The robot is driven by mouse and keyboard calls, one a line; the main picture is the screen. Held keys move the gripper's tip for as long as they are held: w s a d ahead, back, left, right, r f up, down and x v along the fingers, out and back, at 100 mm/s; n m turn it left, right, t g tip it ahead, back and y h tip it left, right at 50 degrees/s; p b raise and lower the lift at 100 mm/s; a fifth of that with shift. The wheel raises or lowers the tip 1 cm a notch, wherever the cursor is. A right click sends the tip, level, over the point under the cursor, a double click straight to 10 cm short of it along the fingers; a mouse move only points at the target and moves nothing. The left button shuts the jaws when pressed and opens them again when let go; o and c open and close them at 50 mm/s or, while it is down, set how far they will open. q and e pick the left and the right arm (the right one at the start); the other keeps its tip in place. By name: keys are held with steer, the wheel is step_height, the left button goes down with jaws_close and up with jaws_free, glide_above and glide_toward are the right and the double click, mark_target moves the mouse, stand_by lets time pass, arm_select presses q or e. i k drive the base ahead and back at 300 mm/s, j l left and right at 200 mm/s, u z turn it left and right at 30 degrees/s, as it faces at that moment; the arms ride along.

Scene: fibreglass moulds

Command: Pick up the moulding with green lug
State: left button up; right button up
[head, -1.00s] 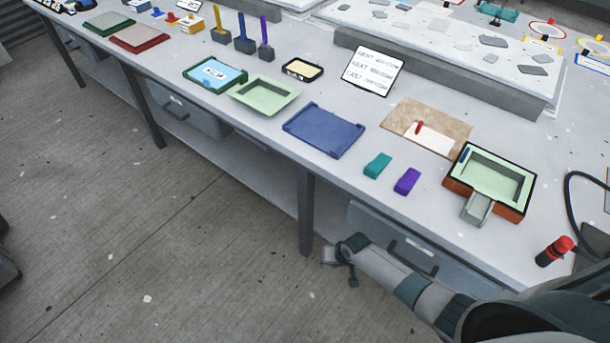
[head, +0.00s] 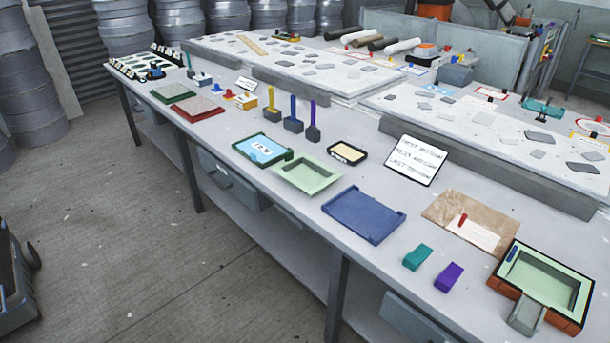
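No lug that I can clearly make out as green shows on a moulding. A pale green tray-shaped moulding (head: 324,183) lies on the long bench, beside a dark green-framed tray (head: 243,150); any lug on it is too small to tell. Another pale green moulding (head: 546,278) sits in an orange-sided mould (head: 574,327) at the lower right, with a small blue lug (head: 514,254) at its corner. Neither of my grippers is in view.
A blue tray (head: 363,213), a teal block (head: 417,257) and a purple block (head: 448,277) lie along the front of the bench (head: 310,222). A written sign (head: 416,160) stands behind. Upright tools (head: 293,122) stand farther left.

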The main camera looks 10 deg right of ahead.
mark_target(306, 175)
steer(key=z, duration=0.7)
steer(key=i+j+z, duration=0.15)
steer(key=j+z, duration=0.15)
steer(key=i+j+z, duration=0.1)
steer(key=j+z, duration=0.45)
steer(key=i+j+z, duration=0.1)
steer(key=j, duration=0.55)
steer(key=i+j+z, duration=0.1)
steer(key=j, duration=0.55)
